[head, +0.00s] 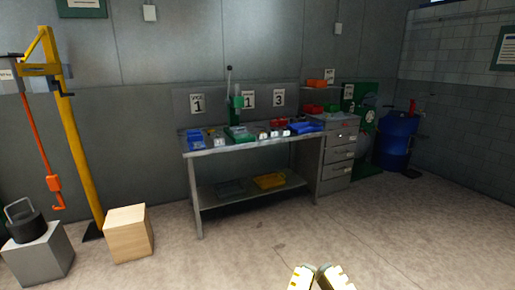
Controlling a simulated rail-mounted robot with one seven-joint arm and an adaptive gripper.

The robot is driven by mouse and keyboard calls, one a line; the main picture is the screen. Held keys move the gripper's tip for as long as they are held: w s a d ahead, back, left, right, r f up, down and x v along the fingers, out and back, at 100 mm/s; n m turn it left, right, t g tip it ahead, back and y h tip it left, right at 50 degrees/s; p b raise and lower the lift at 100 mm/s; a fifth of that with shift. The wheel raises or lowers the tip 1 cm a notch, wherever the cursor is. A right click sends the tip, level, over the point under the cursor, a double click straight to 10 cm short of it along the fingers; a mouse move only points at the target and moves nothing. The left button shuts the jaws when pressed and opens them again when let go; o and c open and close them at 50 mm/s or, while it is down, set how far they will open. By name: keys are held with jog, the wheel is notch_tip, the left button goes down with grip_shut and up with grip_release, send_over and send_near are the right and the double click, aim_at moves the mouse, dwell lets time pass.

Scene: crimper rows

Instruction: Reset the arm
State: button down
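My gripper (319,272) shows at the bottom edge of the head view, right of centre. Only two pale yellow and grey end parts are in the picture, with a dark narrow gap between them. They lean towards each other, and the rest of the arm is cut off below. I see nothing held between them, but I cannot tell whether they are open or shut. The gripper appears in front of bare floor, apart from the workbench (250,145).
A drawer cabinet (337,160) and blue barrel (396,140) stand right. A yellow hoist (70,130), wooden box (129,234) and grey block (40,262) stand left. The middle floor is clear.

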notch_tip(320, 180, up, 36)
jog(key=p, duration=3.2)
jog(key=shift+w+d+f, duration=0.15)
jog(key=shift+d+f, duration=0.05)
jog(key=shift+d, duration=0.15)
